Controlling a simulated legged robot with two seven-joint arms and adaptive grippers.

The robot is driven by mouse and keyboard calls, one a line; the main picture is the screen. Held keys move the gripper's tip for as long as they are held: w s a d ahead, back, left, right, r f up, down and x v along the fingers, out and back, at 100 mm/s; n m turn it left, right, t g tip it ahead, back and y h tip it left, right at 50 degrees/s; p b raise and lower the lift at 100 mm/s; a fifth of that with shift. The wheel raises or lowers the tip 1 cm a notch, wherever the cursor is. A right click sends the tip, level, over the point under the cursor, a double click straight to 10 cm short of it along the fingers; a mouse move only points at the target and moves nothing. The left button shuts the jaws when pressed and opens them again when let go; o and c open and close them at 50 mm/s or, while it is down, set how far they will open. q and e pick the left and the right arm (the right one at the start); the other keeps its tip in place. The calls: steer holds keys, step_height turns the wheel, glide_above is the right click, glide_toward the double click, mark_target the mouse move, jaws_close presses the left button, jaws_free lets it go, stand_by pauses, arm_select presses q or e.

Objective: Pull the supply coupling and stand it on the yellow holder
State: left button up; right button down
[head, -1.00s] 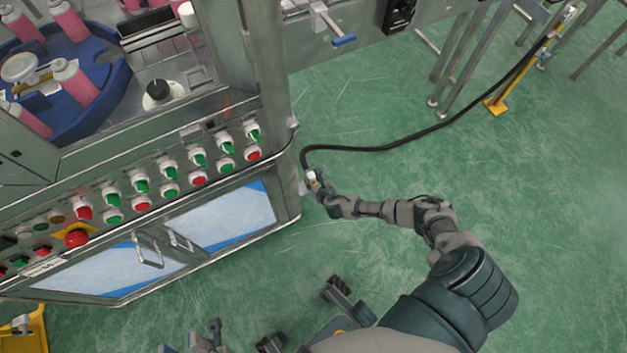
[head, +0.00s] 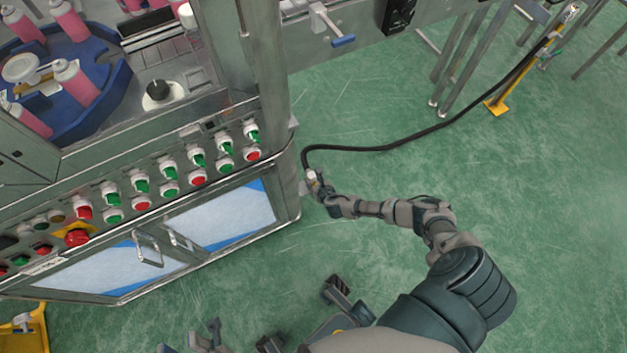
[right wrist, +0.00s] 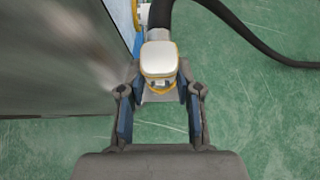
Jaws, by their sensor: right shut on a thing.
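The supply coupling (head: 312,178) is a small pale piece at the end of a black hose, beside the machine's right corner. In the right wrist view the coupling (right wrist: 159,60) has a white top with yellow edges. My right gripper (head: 321,189) is shut on it; its fingers (right wrist: 158,95) stand on both sides of it. Whether the coupling is still joined to the machine cannot be told. A yellow holder-like piece (head: 38,335) is cut off at the lower left, with a metal part on it.
The black hose (head: 400,143) runs over the green floor to a yellow stand (head: 497,105) at the upper right. The steel machine (head: 285,160) with buttons and a door handle (head: 148,250) fills the left. Floor right of my arm is clear.

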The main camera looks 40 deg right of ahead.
steer(key=shift+d+r, duration=0.1)
steer(key=shift+f, duration=0.35)
stand_by(0.4)
steer(key=shift+p, duration=0.3)
stand_by(1.0)
steer(key=shift+s+f, duration=0.15)
steer(key=shift+f, duration=0.1)
stand_by(0.8)
steer(key=shift+r+p, duration=0.4)
stand_by(0.3)
steer(key=c, duration=0.7)
jaws_free()
steer(key=shift+r, duration=0.1)
